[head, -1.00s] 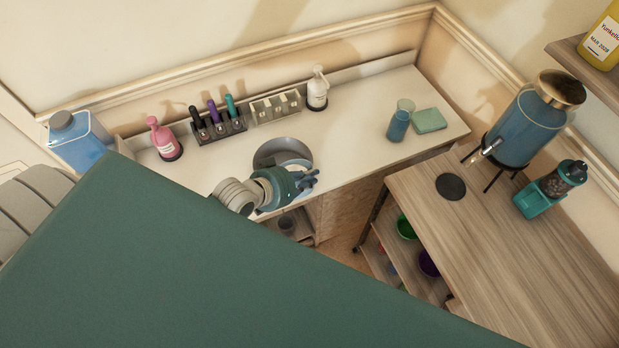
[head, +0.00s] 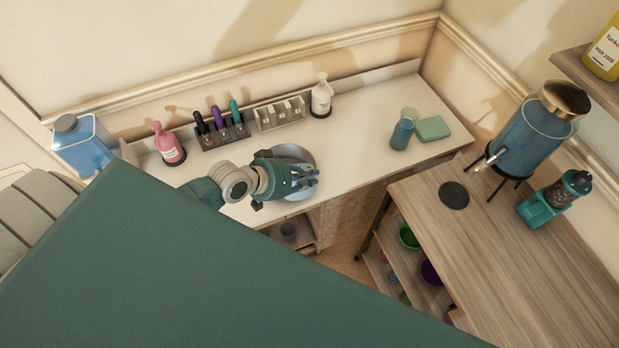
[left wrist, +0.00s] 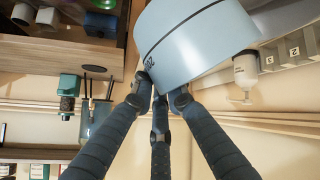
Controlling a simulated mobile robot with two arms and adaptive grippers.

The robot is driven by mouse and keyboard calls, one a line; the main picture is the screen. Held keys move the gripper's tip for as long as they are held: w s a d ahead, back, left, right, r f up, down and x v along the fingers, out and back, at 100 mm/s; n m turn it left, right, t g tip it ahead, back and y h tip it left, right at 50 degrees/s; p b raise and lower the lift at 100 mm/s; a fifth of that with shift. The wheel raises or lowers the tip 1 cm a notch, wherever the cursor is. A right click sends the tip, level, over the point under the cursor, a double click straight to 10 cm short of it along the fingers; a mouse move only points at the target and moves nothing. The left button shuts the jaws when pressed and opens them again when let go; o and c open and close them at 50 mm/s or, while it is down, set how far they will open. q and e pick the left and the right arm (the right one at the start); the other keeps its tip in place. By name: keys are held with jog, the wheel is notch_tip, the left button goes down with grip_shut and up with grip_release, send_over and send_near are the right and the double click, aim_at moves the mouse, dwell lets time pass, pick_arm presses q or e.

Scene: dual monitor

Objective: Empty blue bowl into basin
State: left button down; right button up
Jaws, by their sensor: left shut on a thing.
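The blue bowl (left wrist: 195,38) is pale blue with a dark stripe and fills the upper middle of the left wrist view. My left gripper (left wrist: 160,95) is shut on its wall; the bowl's stripe runs slantwise in that view. In the head view my left gripper (head: 300,184) is over the round grey basin (head: 301,153) in the white counter. The gripper hides much of the basin and most of the bowl. I cannot see what is inside the bowl. My right gripper is not in view.
Behind the basin stand a pink bottle (head: 166,143), a rack of markers (head: 221,134) and a white pump bottle (head: 321,95). A blue beaker (head: 403,130) and a green sponge (head: 433,129) are to the right. The counter between the basin and the beaker is clear.

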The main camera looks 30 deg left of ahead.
pick_arm(q)
jog(key=shift+w+a+r, duration=0.1)
jog(key=shift+w, duration=0.05)
jog(key=shift+w+a+r, duration=0.1)
jog(key=shift+a+r, duration=0.05)
jog(key=shift+r, duration=0.1)
jog(key=shift+w+a+r+n+g+h+b, duration=0.2)
jog(key=shift+r+n+g+h+b, duration=0.15)
jog(key=shift+n+g+h, duration=0.2)
jog(key=shift+w+a+r+g+h+b, duration=0.2)
jog(key=shift+r+g+h+b, duration=0.1)
jog(key=shift+b, duration=0.2)
jog(key=shift+w+a+r+n+h+b, duration=0.15)
jog(key=shift+a+r+n+h+b, duration=0.15)
jog(key=shift+b, duration=0.2)
